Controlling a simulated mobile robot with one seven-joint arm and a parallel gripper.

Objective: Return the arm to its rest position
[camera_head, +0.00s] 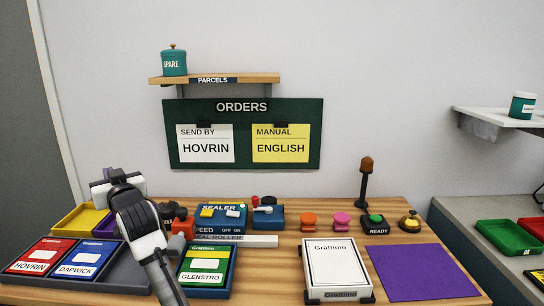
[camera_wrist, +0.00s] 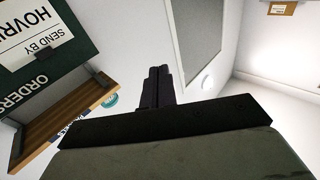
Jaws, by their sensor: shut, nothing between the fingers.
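My arm rises from the bottom of the head view, folded over the left part of the wooden table. In that view its end is partly hidden behind the arm's own links, and the fingers cannot be made out. In the wrist view my gripper (camera_wrist: 158,88) shows as two dark fingers side by side, shut and empty. It is raised clear of the table and points toward the wall and room. The wrist view is rolled, with the orders board (camera_wrist: 40,40) at its upper left.
Beneath and beside the arm lie a red HOVRIN card (camera_head: 38,256), a blue DAPWICK card (camera_head: 82,259) and a green GLENSTRO box (camera_head: 204,267). A sealer (camera_head: 222,214) stands behind. A white Grattimo box (camera_head: 335,265) and a purple mat (camera_head: 420,272) lie right. A shelf (camera_head: 240,78) hangs above.

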